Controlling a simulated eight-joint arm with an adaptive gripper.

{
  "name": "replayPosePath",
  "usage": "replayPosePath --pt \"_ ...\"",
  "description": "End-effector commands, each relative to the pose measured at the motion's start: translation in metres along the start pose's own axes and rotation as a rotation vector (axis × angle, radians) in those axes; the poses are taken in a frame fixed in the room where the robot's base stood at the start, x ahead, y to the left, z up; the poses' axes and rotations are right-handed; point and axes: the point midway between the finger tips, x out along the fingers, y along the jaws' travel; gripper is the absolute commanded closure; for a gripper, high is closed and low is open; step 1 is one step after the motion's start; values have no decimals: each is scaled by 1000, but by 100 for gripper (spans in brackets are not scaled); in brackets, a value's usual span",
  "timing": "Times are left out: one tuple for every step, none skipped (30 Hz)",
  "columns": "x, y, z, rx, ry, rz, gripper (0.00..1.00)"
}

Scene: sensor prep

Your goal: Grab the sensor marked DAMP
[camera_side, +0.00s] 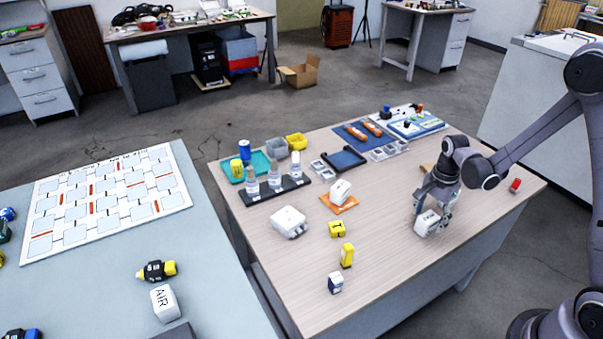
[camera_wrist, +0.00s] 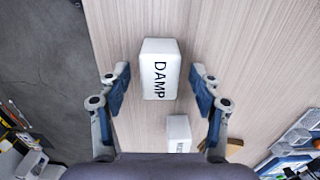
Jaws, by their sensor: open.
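The sensor marked DAMP (camera_wrist: 160,68) is a white rounded block with black lettering, upright in the wrist view. In the side view, a white block (camera_side: 426,223) sits on the wooden table under my gripper (camera_side: 433,208). In the wrist view my gripper (camera_wrist: 159,82) is open. Its blue-padded fingers are to the left and right of the DAMP block, with a visible gap on each side. A second white block (camera_wrist: 179,130) with small unreadable lettering is just below DAMP, closer to the palm.
A white block on an orange pad (camera_side: 345,208), a yellow block (camera_side: 347,255) and a larger white box (camera_side: 289,222) are to the left. A red item (camera_side: 515,185) lies near the right edge. In the wrist view, the table edge runs left of DAMP.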

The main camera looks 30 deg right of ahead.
Motion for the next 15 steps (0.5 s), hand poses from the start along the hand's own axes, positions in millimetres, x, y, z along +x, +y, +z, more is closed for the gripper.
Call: replayPosePath --pt "4 0 0 0 0 0 36" --pt "5 0 0 0 0 0 36" --pt "7 0 0 0 0 0 36" --pt "7 0 0 0 0 0 36" --pt "8 0 0 0 0 0 36" --pt "8 0 0 0 0 0 36" --pt "8 0 0 0 0 0 36" --pt "8 0 0 0 0 0 36" --pt "8 0 0 0 0 0 36" --pt "8 0 0 0 0 0 36" --pt "8 0 0 0 0 0 36" --pt "8 0 0 0 0 0 47" --pt "8 0 0 0 0 0 56" --pt "8 0 0 0 0 0 65" --pt "8 0 0 0 0 0 76"
